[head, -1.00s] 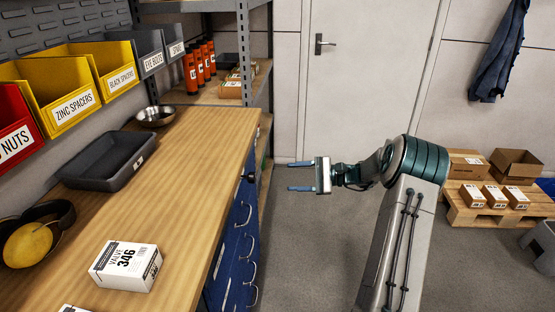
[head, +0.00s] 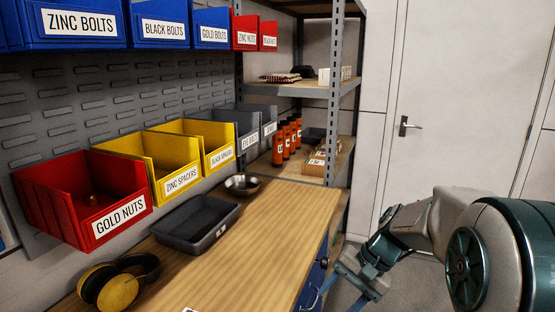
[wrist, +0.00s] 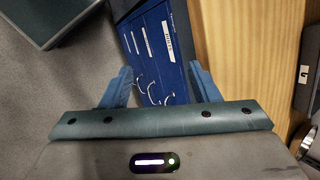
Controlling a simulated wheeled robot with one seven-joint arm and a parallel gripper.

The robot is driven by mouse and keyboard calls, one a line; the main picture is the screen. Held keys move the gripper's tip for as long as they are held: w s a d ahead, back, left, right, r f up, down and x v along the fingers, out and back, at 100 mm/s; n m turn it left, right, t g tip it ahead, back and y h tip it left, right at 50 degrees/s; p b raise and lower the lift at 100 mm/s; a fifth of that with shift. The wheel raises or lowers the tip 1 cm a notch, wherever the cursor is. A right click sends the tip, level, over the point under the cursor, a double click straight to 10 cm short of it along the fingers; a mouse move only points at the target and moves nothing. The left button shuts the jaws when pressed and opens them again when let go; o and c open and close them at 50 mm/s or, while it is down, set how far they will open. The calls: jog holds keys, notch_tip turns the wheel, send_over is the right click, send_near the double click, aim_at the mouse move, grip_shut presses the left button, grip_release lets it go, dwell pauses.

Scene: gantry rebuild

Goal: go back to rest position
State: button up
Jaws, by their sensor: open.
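My gripper (head: 352,285) is at the lower right in the head view, just off the workbench's right side, with my arm folded up close to the camera. In the wrist view my gripper (wrist: 160,85) shows two blue fingers spread apart with nothing between them. Beyond the fingers are the blue drawers (wrist: 158,50) of the workbench, with pale handles and a label.
The wooden workbench (head: 262,235) holds a dark tray (head: 195,225), a metal bowl (head: 242,184) and yellow ear defenders (head: 118,284). Bins, including a red gold nuts bin (head: 105,205), line the wall. A shelf unit (head: 330,100) and door (head: 465,90) stand behind.

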jog(key=s+r+n+t+h+p, duration=0.1)
jog(key=s+r+n+h+p, duration=0.1)
jog(key=s, duration=0.5)
jog(key=s+d+r+n+t+h+p, duration=0.1)
jog(key=s+r+n+t+h, duration=0.1)
jog(key=s, duration=0.5)
jog(key=shift+s+d+r+n+h+p, duration=0.35)
jog(key=shift+r+n+h, duration=0.45)
jog(key=shift+h, duration=0.2)
